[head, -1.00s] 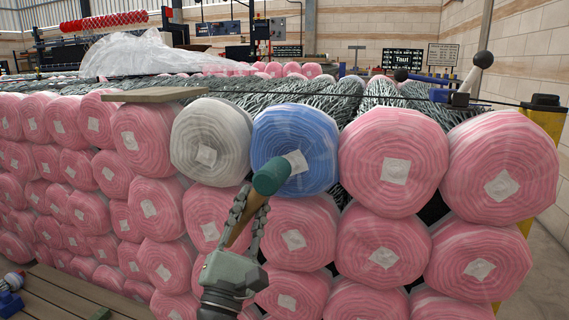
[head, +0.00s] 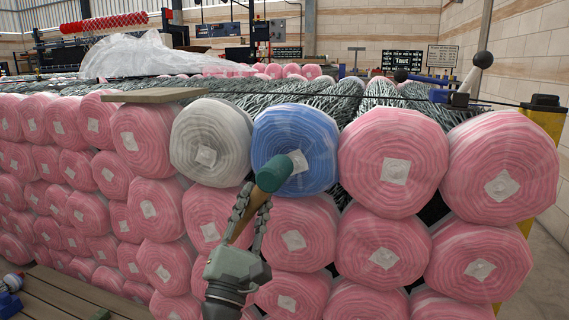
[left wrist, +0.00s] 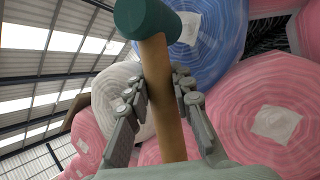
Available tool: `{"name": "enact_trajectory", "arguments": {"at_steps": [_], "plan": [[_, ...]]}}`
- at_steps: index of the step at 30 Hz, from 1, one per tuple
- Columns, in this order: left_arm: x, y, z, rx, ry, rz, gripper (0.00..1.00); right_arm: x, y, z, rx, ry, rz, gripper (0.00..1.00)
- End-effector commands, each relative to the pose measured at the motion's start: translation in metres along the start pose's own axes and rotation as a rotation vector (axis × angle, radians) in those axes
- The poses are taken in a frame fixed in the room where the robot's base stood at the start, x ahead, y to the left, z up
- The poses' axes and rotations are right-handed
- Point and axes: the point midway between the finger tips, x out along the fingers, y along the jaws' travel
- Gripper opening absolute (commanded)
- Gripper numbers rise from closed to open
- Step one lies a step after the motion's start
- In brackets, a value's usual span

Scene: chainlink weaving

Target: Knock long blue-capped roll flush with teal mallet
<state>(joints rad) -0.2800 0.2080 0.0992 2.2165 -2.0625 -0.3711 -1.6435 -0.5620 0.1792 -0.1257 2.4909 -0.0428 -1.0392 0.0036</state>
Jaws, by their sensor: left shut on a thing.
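The blue-capped roll (head: 310,140) sits in the top row of the stack, between a white-capped roll (head: 210,130) and a pink-capped roll (head: 393,150). The teal mallet (head: 275,173) has its head in front of the lower left of the blue cap; I cannot tell whether they touch. My left gripper (head: 249,222) is shut on the wooden mallet handle (left wrist: 160,95), below the head. The left wrist view also shows the blue cap (left wrist: 215,40) behind the mallet head. My right gripper is not in view.
Pink-capped rolls (head: 388,250) fill the rows below and on both sides. A wooden board (head: 155,95) lies on top at the left. A black strap runs across the stack top to a yellow post (head: 545,115). Wooden planks (head: 75,295) lie at lower left.

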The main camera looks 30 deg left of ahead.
Motion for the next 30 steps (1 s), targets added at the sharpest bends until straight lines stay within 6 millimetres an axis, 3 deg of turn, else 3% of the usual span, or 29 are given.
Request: {"name": "enact_trajectory", "arguments": {"at_steps": [18, 30], "plan": [[-0.039, 0.018, 0.020, 0.000, -0.002, 0.001, 0.00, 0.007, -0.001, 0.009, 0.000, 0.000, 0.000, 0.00], [-0.041, 0.020, 0.022, 0.000, -0.002, 0.002, 0.00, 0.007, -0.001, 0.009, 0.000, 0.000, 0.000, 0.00]]}}
